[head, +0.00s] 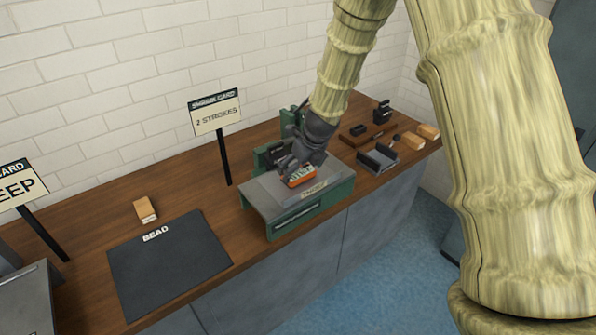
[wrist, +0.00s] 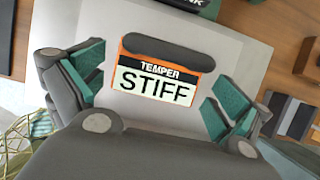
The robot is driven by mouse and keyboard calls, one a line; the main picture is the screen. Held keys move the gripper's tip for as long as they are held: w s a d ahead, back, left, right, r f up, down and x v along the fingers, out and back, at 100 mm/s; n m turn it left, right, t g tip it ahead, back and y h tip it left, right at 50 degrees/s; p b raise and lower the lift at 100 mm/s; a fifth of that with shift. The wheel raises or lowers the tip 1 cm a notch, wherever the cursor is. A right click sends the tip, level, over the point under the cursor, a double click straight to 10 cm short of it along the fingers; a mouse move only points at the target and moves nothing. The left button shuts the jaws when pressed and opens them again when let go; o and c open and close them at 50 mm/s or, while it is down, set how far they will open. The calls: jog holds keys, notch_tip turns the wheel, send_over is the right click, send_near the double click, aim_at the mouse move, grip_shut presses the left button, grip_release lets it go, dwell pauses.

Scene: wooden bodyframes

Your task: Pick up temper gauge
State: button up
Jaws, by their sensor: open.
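The temper gauge (wrist: 156,80) is a small orange-framed box with a pale face reading "TEMPER STIFF" and a dark rounded bar along its far edge. In the head view the gauge (head: 299,178) sits on the grey top of a green-sided stand (head: 270,200) marked "TEMPER". My gripper (wrist: 155,95) is open, one teal-padded finger on each side of the gauge, with gaps visible between pads and gauge. In the head view my gripper (head: 303,160) is right over the gauge and partly hides it. I cannot tell the exact height of the fingertips.
A black "BEAD" mat (head: 170,265) and a wooden block (head: 145,210) lie to the left on the wooden counter. A sign reading "2 STROKES" (head: 215,112) stands behind. Dark tools and a grey open holder (head: 378,158) are at the right, with wooden blocks (head: 412,142).

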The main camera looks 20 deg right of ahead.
jog(key=shift+x, duration=0.8)
jog(key=shift+c, duration=0.4)
jog(key=c, duration=1)
jog(key=shift+r, duration=0.15)
